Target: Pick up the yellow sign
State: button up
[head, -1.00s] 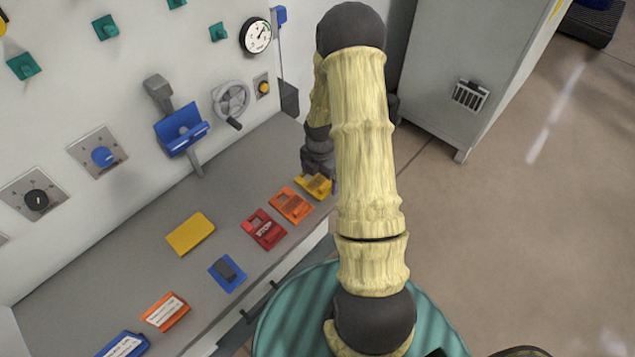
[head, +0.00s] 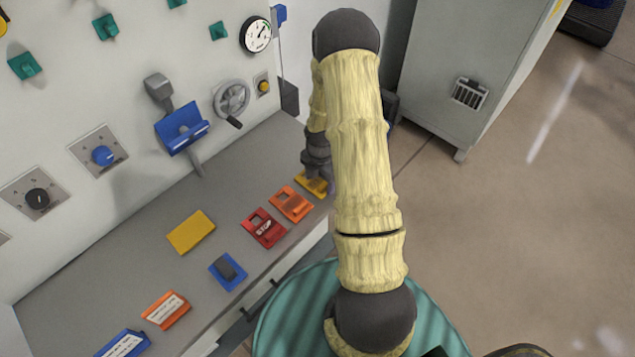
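A yellow sign (head: 310,187) lies at the right end of a row of signs on the grey ledge. My gripper (head: 315,175) points down over this sign and hides its upper part. The fingers are small and dark, partly behind my arm, so I cannot tell whether they are apart, shut or touching the sign. A plain yellow plate (head: 190,232) lies flat farther left on the same ledge (head: 120,265), clear of the gripper.
An orange sign (head: 291,204) lies close beside the yellow sign, then a red sign (head: 264,228) and a blue one (head: 227,271). The panel behind carries a handwheel (head: 231,98) and a blue holder (head: 182,127). A grey cabinet (head: 470,70) stands right.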

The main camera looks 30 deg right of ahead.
aim_at(320, 184)
jog(key=shift+c, duration=0.4)
jog(key=shift+r, duration=0.55)
notch_tip(320, 184, up, 9)
jog(key=shift+b, duration=0.45)
jog(key=shift+s+f, duration=0.1)
jog(key=shift+f, duration=0.05)
dwell(0.5)
